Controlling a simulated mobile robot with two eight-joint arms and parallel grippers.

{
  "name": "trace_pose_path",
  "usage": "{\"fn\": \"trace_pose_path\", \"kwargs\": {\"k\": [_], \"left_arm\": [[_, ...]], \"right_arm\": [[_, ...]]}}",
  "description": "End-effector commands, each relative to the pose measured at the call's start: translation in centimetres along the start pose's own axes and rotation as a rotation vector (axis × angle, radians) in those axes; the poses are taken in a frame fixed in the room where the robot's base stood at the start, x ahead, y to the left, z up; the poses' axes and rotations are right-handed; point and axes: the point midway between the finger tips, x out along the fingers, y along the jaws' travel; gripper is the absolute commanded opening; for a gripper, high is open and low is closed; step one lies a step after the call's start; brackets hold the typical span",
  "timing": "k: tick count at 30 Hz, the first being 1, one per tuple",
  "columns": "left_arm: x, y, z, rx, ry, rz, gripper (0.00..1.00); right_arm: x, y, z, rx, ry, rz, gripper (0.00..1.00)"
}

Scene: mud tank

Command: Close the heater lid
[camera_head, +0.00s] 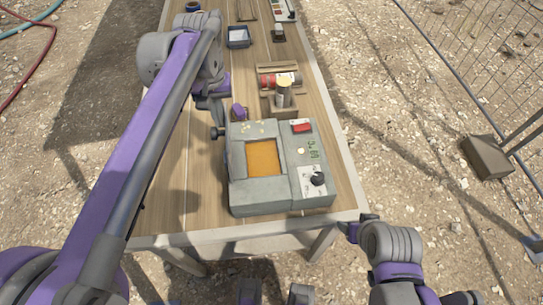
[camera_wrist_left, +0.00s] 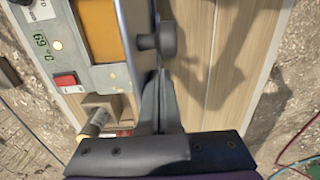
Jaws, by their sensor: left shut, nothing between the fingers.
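The heater (camera_head: 313,165) is a grey-green box on the table with an orange opening in its top. Its lid (camera_wrist_left: 137,40) stands open, seen edge-on along the side of the box in the left wrist view. In the head view the left gripper (camera_head: 212,105) is partly hidden.
The heater's panel has a red switch (camera_head: 302,126) and a black dial (camera_head: 318,179). Behind it are a wooden stand with a pale cylinder (camera_head: 284,93), a red canister (camera_head: 265,80) and a blue tray (camera_head: 238,37). The table's left strip (camera_head: 180,200) is bare.

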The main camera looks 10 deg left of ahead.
Motion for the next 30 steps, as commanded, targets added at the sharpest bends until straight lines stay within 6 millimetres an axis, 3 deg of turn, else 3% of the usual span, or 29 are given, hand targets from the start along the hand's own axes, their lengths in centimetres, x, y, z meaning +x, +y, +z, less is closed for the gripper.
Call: {"fn": "trace_pose_path", "kwargs": {"k": [10,15,30], "left_arm": [[0.0,1.8,0.0,0.0,0.0,0.0,0.0],[-0.3,1.7,0.0,-0.001,0.0,0.0,0.0],[-5.2,1.8,-0.1,-0.001,0.002,0.0,0.0]], "right_arm": [[-0.2,0.0,-0.2,0.0,0.001,0.0,0.69],[-0.4,0.0,-0.3,0.0,0.002,0.0,0.69],[-3.6,0.0,-3.0,0.0,0.022,0.0,0.69]]}}
